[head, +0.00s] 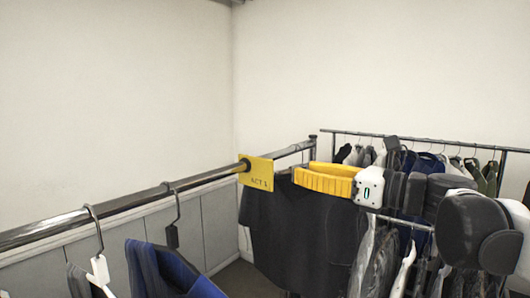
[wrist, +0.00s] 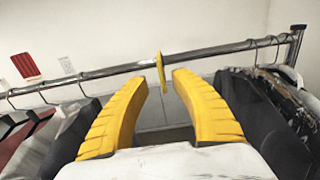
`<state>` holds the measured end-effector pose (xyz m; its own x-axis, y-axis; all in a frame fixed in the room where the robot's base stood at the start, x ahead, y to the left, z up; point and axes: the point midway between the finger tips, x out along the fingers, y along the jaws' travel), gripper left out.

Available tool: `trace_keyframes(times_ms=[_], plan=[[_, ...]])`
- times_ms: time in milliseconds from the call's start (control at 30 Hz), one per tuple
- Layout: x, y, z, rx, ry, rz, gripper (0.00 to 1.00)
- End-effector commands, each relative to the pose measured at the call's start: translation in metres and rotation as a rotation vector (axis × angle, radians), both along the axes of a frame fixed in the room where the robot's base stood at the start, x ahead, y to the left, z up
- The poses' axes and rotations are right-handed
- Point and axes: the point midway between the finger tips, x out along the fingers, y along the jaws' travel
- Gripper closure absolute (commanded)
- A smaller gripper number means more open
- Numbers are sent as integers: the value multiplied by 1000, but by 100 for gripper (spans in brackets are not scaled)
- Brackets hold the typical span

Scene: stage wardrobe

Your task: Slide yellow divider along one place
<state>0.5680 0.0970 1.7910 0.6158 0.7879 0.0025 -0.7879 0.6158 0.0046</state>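The yellow divider (head: 259,172), a flat plate marked "ACT 1", hangs on the metal rail (head: 140,200) in the head view. In the wrist view the divider (wrist: 160,72) shows nearly edge-on on the rail, ahead of the gap between my fingertips. My gripper (head: 300,178) has two ribbed yellow fingers, spread apart with nothing held. It is to the right of the divider in the head view, pointing at the rail. In the wrist view my gripper (wrist: 160,85) looks short of the divider; I cannot tell the exact distance.
A dark shirt (head: 297,230) hangs just beyond the divider. Blue garments (head: 165,270) hang on the near rail at left, with bare rail between. A second rack (head: 430,140) of clothes stands behind at right. In the wrist view, garments flank both fingers.

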Motion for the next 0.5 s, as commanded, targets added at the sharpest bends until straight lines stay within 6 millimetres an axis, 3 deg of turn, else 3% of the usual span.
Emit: trace_keyframes(times_ms=[500], plan=[[54,72,0,-4,-2,3,69]])
